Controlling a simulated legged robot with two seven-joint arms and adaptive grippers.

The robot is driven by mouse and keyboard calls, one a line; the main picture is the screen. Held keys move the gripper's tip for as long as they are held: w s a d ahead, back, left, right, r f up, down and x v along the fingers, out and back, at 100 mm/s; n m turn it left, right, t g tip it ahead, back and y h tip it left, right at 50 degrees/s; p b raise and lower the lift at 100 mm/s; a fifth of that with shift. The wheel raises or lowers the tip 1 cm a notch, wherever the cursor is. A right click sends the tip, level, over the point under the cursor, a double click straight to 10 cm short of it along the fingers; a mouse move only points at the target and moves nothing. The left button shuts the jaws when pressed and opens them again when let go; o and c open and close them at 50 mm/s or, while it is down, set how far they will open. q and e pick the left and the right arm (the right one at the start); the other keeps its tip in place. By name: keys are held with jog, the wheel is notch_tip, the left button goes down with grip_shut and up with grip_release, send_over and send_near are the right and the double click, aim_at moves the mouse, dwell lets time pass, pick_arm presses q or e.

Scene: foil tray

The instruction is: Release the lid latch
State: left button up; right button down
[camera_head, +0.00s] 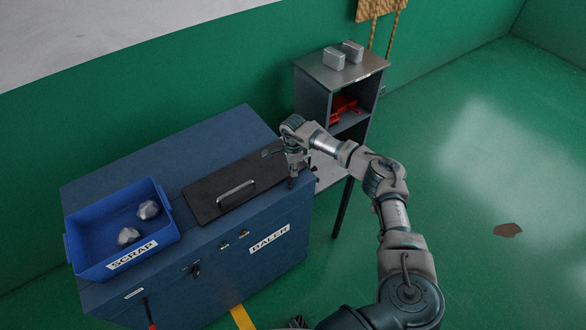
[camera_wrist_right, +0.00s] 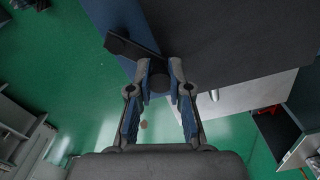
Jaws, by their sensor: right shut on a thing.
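The baler (camera_head: 240,258) is a blue cabinet. Its dark flat lid (camera_head: 205,199) lies closed on top, with a metal handle (camera_head: 237,193). My right gripper (camera_head: 293,180) points down at the right end of the baler, just beyond the lid. In the right wrist view its fingers (camera_wrist_right: 159,76) are shut around a dark rounded piece at the end of a dark bar, which looks like the latch (camera_wrist_right: 128,45). The bar slants up to the left. In the head view the gripper hides most of this piece. My left gripper is out of view.
A blue SCRAP bin (camera_head: 72,243) with two crumpled silver lumps (camera_head: 148,210) stands left of the lid. A shelf unit (camera_head: 312,95) with two silver blocks (camera_head: 333,58) on top and red items inside stands behind my right arm. The green floor at right is mostly clear.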

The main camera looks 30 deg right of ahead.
jog(key=shift+s+d+m, duration=0.1)
jog(key=shift+d+m, duration=0.1)
jog(key=shift+m, duration=0.2)
jog(key=m, duration=0.1)
jog(key=s+m+p, duration=0.1)
jog(key=m, duration=0.1)
jog(key=shift+s+d+r, duration=0.1)
jog(key=shift+d, duration=0.25)
jog(key=shift+s+d+m+p, duration=0.1)
jog(key=shift+s+m+p, duration=0.25)
jog(key=shift+m, duration=0.6)
jog(key=shift+s+d+m+p, duration=0.1)
jog(key=shift+s+m+p, duration=0.2)
jog(key=shift+m, duration=0.65)
jog(key=shift+s, duration=0.1)
jog(key=c, duration=1.1)
grip_release()
jog(key=shift+r, duration=0.15)
notch_tip(320, 180, up, 11)
jog(key=shift+r, duration=0.2)
